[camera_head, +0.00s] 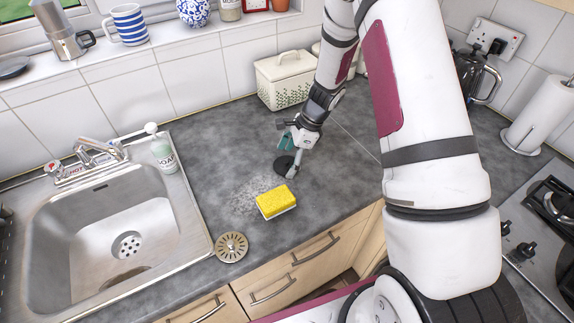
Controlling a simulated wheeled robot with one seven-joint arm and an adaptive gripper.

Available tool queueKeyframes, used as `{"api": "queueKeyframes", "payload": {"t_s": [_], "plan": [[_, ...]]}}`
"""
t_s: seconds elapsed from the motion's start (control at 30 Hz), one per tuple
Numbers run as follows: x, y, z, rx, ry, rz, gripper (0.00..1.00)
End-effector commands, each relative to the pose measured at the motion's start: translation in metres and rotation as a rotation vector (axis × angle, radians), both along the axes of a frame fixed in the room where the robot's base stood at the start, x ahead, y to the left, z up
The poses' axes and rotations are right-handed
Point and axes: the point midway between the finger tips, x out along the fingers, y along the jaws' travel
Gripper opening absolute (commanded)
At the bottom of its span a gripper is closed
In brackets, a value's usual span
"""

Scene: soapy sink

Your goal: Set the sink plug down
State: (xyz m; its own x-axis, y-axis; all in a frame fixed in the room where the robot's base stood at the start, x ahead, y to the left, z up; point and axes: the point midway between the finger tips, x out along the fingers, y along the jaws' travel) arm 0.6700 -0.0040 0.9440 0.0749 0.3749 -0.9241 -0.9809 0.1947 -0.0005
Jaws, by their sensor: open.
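The dark round sink plug (283,165) lies on the grey worktop, right of the sink and behind the yellow sponge. My gripper (297,150) reaches down over it from above right. A pale grey upright piece stands at the plug's right edge; I cannot tell whether it is a finger or part of the plug. My gripper is open, with teal parts showing at its sides. The gripper hides part of the plug, and I cannot tell whether they touch.
A yellow sponge (276,201) and a metal strainer (231,247) lie near the front edge. The steel sink (205,235) is at left, with a soap bottle (163,152) behind. A cream bin (285,80) stands by the wall. The worktop left of the plug is clear, with scattered white marks.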

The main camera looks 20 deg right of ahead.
Motion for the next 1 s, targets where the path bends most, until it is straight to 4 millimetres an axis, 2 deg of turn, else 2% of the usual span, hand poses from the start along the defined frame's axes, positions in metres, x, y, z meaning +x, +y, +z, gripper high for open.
{"api": "queueKeyframes", "payload": {"t_s": [0.17, 0.4, 0.5, 0.57, 0.6, 0.83, 1.0], "plan": [[0.000, 0.000, 0.000, 0.000, 0.000, 0.000, 0.83], [0.000, 0.000, 0.000, 0.000, 0.001, 0.000, 0.28], [-0.001, 0.001, -0.001, 0.002, 0.003, 0.002, 0.09], [-0.002, 0.001, -0.001, 0.002, 0.006, 0.001, 0.09], [-0.002, 0.001, -0.001, 0.002, 0.006, 0.001, 0.04], [-0.004, 0.001, -0.001, 0.003, 0.011, 0.003, 0.04], [-0.001, 0.001, 0.015, 0.002, 0.005, 0.003, 0.04]]}}
